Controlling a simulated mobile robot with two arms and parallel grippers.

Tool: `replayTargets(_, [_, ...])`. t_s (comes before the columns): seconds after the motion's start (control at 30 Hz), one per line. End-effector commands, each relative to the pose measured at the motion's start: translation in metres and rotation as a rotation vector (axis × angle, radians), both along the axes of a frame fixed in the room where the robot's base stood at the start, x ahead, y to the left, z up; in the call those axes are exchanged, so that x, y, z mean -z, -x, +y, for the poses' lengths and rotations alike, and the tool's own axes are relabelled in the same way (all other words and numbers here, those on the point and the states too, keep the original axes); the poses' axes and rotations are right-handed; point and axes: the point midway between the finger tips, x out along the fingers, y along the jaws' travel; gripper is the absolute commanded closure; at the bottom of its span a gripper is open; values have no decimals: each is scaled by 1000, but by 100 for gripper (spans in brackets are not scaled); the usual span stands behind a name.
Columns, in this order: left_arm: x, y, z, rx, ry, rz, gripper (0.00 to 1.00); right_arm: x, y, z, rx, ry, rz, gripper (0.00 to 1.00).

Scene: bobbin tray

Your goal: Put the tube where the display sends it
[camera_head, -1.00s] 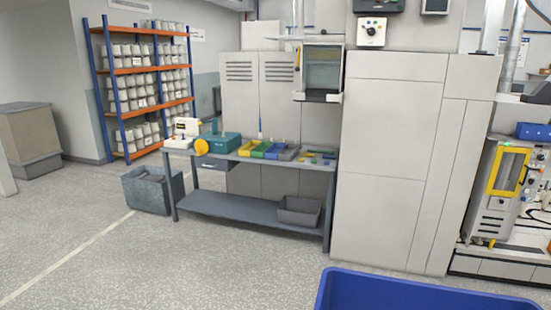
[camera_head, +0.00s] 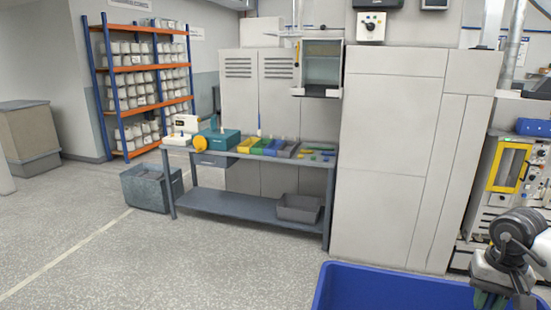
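A bench (camera_head: 193,153) at the back holds a row of coloured bins: yellow (camera_head: 247,145), green (camera_head: 261,147), blue (camera_head: 274,149) and grey (camera_head: 289,150). Small upright pale pieces stand at these bins, too small to identify. I cannot pick out the tube for certain. A small dark-framed screen (camera_head: 434,4) is cut by the top edge; its content is not readable. Part of my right arm, with its dark gripper end (camera_head: 508,270), is at the lower right above the blue container; its fingers are not clear. My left gripper is not in view.
A large blue container (camera_head: 345,290) fills the lower right foreground. A tall pale cabinet (camera_head: 390,150) stands right of the bench. A grey crate (camera_head: 150,187) sits on the floor left of the bench. The floor (camera_head: 180,255) in front is clear.

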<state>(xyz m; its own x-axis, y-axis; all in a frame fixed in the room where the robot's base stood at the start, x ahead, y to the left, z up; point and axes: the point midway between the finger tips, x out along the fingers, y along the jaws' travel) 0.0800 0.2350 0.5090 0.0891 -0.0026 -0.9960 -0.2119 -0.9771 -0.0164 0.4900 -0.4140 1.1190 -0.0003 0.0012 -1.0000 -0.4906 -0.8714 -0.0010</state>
Motion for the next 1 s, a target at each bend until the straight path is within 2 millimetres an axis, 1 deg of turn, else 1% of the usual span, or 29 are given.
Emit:
replayTargets(0.03, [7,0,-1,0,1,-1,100,9,0,0,-1,0,1,100])
replayTargets(0.33, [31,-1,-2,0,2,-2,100,45,1,1,-1,0,1,100])
replayTargets(0.47, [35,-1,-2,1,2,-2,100,51,0,1,-1,0,0,100])
replayTargets(0.7, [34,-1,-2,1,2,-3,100,50,0,1,-2,0,0,100])
replayTargets(0.73, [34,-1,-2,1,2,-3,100,50,0,1,-2,0,0,78])
replayTargets(0.9, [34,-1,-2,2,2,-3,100,50,0,1,-2,0,0,52])
replayTargets(0.93, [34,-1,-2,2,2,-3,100,50,0,1,-2,0,0,49])
replayTargets(1.0, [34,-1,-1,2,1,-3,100,50,0,1,-2,1,0,49])
